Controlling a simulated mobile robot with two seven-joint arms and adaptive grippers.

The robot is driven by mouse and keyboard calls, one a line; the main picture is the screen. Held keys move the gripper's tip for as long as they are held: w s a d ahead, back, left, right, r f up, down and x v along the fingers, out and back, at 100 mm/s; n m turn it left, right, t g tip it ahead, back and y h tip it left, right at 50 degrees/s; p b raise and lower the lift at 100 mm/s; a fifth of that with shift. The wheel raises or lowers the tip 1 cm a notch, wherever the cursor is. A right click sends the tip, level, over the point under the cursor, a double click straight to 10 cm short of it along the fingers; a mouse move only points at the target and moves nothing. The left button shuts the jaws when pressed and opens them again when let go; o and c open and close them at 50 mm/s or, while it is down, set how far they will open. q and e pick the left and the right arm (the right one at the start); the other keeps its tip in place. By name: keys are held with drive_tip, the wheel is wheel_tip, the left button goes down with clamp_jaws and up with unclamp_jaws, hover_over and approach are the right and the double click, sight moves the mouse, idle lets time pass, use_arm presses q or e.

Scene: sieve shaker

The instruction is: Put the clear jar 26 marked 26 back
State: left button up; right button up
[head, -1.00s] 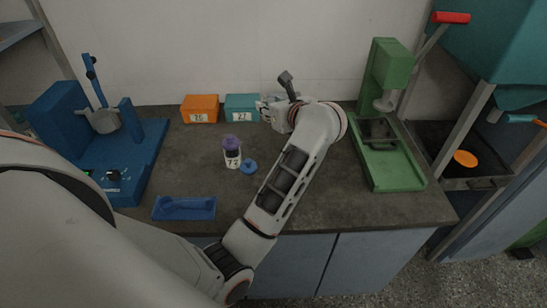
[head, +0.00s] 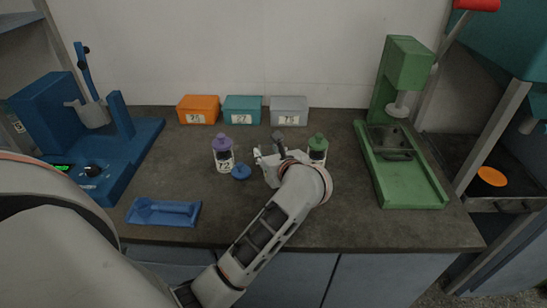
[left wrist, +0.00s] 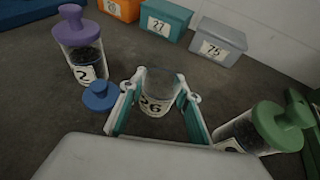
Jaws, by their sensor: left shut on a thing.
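The clear jar marked 26 (left wrist: 156,98) stands between the fingers of my left gripper (left wrist: 160,88) in the left wrist view. My left gripper is shut on it, and no lid shows on the jar. In the head view my left gripper (head: 266,165) is low over the middle of the bench, and its hand and arm hide the jar. A loose blue lid (head: 241,173) lies on the bench just left of the gripper; it also shows in the left wrist view (left wrist: 100,96). My right gripper is not in view.
Orange (head: 198,109), teal (head: 242,109) and grey (head: 289,111) boxes line the wall. A blue machine (head: 50,125), blue tray (head: 163,212) and green machine (head: 400,165) flank the bench.

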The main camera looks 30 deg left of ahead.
use_arm(q)
drive_tip(key=shift+f, duration=0.6)
drive_tip(key=shift+r, duration=0.25)
drive_tip(key=shift+f, duration=0.2)
drive_tip(key=o, duration=1.3)
drive_tip(key=shift+r, duration=0.1)
